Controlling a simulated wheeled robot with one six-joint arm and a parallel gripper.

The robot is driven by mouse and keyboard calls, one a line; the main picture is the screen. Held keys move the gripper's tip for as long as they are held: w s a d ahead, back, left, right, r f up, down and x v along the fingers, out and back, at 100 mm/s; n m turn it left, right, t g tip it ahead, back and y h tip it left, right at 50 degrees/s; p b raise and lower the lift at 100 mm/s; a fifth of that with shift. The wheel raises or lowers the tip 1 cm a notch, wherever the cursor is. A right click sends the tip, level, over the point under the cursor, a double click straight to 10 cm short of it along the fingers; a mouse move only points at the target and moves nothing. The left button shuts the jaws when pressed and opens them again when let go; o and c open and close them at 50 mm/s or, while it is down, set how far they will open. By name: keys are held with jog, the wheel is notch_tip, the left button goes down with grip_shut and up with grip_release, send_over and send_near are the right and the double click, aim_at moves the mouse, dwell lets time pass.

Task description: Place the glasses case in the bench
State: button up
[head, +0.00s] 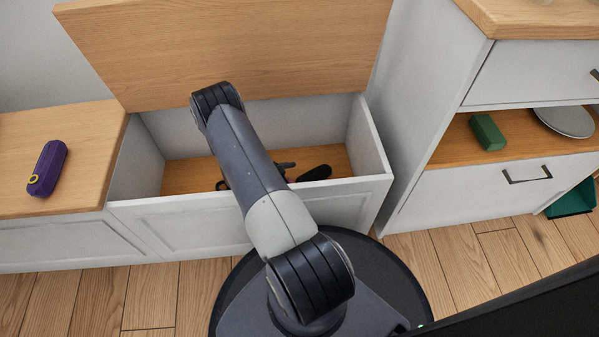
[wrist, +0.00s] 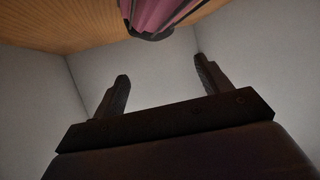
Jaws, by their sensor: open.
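The bench (head: 180,228) stands open, with its wooden lid (head: 290,50) raised. A dark, rounded, elongated object (head: 314,173) lies inside it and may be the glasses case; I cannot tell for sure. In the wrist view a pink, ribbed object with a dark end (wrist: 160,15) lies at the top, on the wooden floor. My gripper (wrist: 161,68) is open, with nothing between its fingers. It is down inside the bench, pink object beyond its fingertips, apart from them. In the head view my arm hides most of the gripper.
A purple object with a yellow ring (head: 47,168) lies on the closed wooden top (head: 85,135) to the left. A cabinet (head: 480,195) at right holds a green box (head: 487,132) and a grey plate (head: 565,120). A green bin (head: 573,200) stands at far right.

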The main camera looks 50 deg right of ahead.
jog(key=p+v, duration=0.1)
jog(key=v, duration=0.4)
jog(key=shift+a+r, duration=0.2)
dwell(1.1)
